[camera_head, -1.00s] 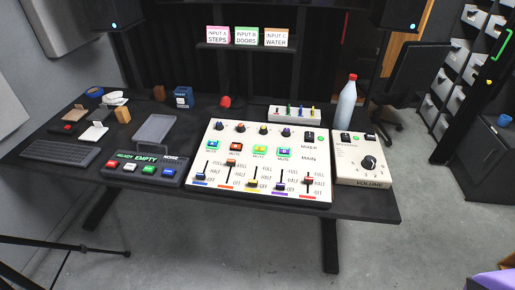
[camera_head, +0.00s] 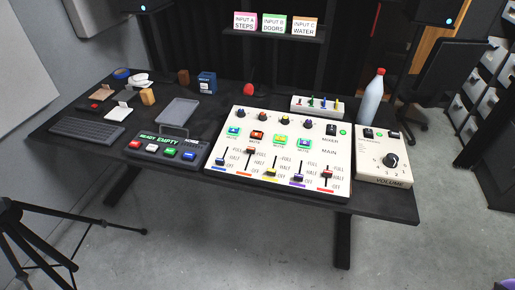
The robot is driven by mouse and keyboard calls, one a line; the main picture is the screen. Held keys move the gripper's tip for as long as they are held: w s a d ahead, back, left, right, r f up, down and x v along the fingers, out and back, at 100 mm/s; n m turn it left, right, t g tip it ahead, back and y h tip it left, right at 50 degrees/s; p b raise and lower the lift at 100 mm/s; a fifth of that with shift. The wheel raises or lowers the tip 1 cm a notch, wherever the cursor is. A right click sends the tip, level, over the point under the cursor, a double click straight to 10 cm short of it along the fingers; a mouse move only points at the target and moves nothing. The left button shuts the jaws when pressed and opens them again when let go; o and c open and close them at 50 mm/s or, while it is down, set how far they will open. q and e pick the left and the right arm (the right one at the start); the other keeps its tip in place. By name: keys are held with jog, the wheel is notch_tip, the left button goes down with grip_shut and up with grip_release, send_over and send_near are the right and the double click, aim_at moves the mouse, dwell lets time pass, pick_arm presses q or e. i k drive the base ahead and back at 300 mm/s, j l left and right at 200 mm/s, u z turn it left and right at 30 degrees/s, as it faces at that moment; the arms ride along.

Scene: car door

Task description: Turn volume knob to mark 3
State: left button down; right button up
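The volume knob (camera_head: 390,160) is a round black dial on a cream speaker box (camera_head: 371,171) at the right end of the dark table. Small printed marks sit around the knob, and the label VOLUME is on the box's front edge. The numbers and the knob's pointer are too small to read surely. Neither of my grippers is in view.
A mixer panel (camera_head: 240,181) with sliders stands left of the speaker box. A bottle (camera_head: 371,101) stands just behind the box. A tripod (camera_head: 62,240) is at lower left.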

aim_at(391, 160)
jog(key=z, duration=1.3)
